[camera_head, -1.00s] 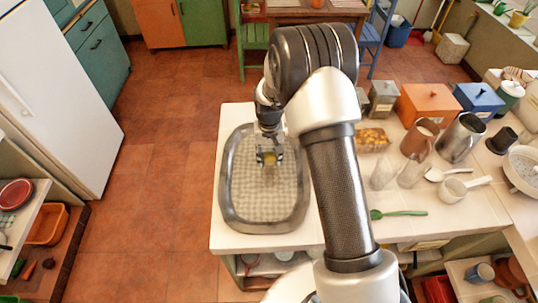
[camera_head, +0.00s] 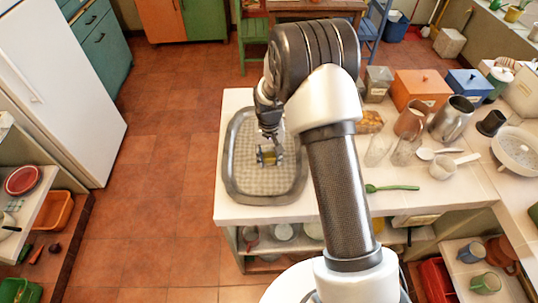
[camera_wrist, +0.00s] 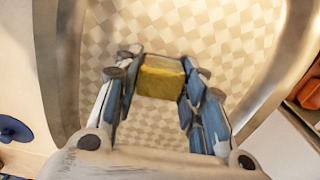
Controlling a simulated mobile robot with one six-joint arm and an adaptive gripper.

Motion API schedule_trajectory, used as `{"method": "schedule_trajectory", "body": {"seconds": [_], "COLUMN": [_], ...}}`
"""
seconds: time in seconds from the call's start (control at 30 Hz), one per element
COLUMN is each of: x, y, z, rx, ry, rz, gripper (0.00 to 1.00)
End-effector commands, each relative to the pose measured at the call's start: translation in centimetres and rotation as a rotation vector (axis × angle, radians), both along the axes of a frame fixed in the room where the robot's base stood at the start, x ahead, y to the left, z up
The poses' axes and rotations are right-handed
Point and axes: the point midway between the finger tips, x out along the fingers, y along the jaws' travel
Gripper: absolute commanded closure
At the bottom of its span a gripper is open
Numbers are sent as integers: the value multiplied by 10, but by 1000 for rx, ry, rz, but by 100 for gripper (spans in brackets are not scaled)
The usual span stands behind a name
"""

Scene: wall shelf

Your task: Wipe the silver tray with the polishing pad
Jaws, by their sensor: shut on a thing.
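The silver tray (camera_head: 232,180) lies on the white tiled counter, an oval with a raised dark metallic rim and a checked pattern over its inside. My gripper (camera_head: 270,156) is over the middle of the tray, pointing down. It is shut on the yellow polishing pad (camera_wrist: 161,78), which sits between the fingertips in the wrist view. The gripper also shows in the wrist view (camera_wrist: 160,82). The tray's rim (camera_wrist: 62,70) curves along both sides there. I cannot tell whether the pad touches the tray's surface. My arm hides the counter just right of the tray.
Right of my arm stand glass jars (camera_head: 378,150), a copper mug (camera_head: 411,121), a silver pitcher (camera_head: 452,119), an orange box (camera_head: 421,90) and a blue box (camera_head: 469,86). The floor left of the counter is clear.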

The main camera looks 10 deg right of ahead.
Motion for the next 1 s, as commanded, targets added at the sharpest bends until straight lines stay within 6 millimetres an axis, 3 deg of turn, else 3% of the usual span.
{"method": "schedule_trajectory", "body": {"seconds": [0.13, 0.7, 1.0], "x": [0, 0, -1], "y": [-1, -3, -3], "z": [28, 77, 82], "rx": [0, 0, 0], "ry": [-1, 0, 0], "rz": [0, 2, 2], "gripper": [85, 85, 85]}}
